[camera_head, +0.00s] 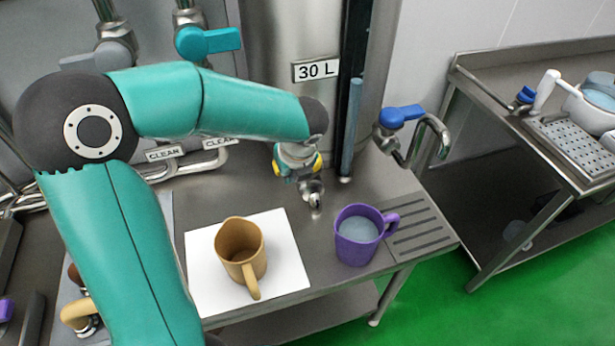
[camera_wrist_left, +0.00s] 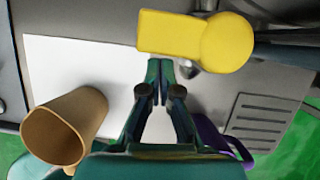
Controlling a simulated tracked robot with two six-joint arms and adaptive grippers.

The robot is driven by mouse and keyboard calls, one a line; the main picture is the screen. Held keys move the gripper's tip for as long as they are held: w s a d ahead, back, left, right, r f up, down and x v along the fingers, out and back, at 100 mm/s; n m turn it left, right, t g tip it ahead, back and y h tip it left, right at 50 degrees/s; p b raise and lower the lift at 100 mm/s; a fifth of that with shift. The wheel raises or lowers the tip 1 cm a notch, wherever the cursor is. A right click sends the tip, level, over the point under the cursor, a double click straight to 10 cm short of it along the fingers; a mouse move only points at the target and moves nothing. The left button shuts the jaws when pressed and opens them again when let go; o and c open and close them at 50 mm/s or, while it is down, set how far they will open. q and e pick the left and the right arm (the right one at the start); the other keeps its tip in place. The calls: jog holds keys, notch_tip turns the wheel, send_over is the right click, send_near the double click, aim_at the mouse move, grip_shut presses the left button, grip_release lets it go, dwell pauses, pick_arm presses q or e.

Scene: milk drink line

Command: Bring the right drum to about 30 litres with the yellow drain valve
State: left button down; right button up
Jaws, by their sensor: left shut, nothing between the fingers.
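The right drum (camera_head: 285,30) is a tall steel cylinder with a "30 L" label (camera_head: 316,70). Beside it a sight tube (camera_head: 352,130) shows a blue-grey column whose top is slightly below the label's height. The yellow drain valve (camera_head: 318,163) sits low at the drum's front, partly hidden by my left arm; a small steel spout shows below it. In the left wrist view its yellow handle (camera_wrist_left: 195,37) lies just beyond and right of my left gripper (camera_wrist_left: 160,75). That gripper is shut and empty, its fingertips apart from the handle. My right gripper is out of view.
A tan mug (camera_head: 240,250) stands on a white sheet (camera_head: 205,285). A purple mug (camera_head: 355,245) with greyish liquid stands near a grooved drain area (camera_head: 420,232). A blue-handled tap (camera_head: 400,115) is right of the drum. A teal-handled valve (camera_head: 208,41) is behind my arm.

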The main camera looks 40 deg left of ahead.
pick_arm(q)
jog(key=shift+a, duration=0.1)
dwell(0.6)
jog(key=s+d+r, duration=0.4)
jog(key=d+r, duration=0.2)
jog(key=r, duration=0.3)
jog(key=shift+d, duration=0.25)
